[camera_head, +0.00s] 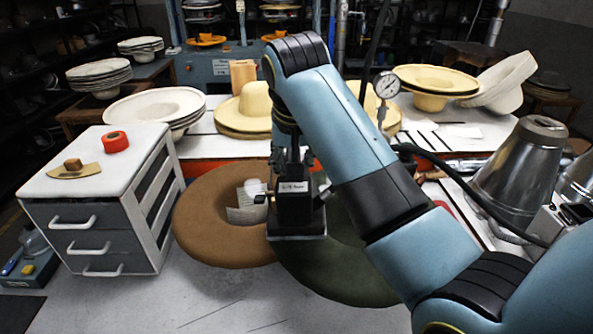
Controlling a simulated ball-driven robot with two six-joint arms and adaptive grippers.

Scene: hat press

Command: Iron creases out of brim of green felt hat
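The green felt hat (345,272) lies at the front middle, brim toward me. My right arm hides much of its right side and crown. My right gripper (291,168) points down and appears shut on the handle of a black iron (297,213) with a pale label. The iron stands upright over the left part of the green brim, where it meets the brown hat. I cannot tell whether its sole touches the felt. Creases cannot be made out. My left gripper is not in view.
A brown felt hat (205,225) with a paper tag lies left of the green one. A drawer cabinet (110,165) stands left, with orange tape (115,142) on top. Straw hats (245,110) fill the table behind. Metal hat forms (520,170) stand at the right.

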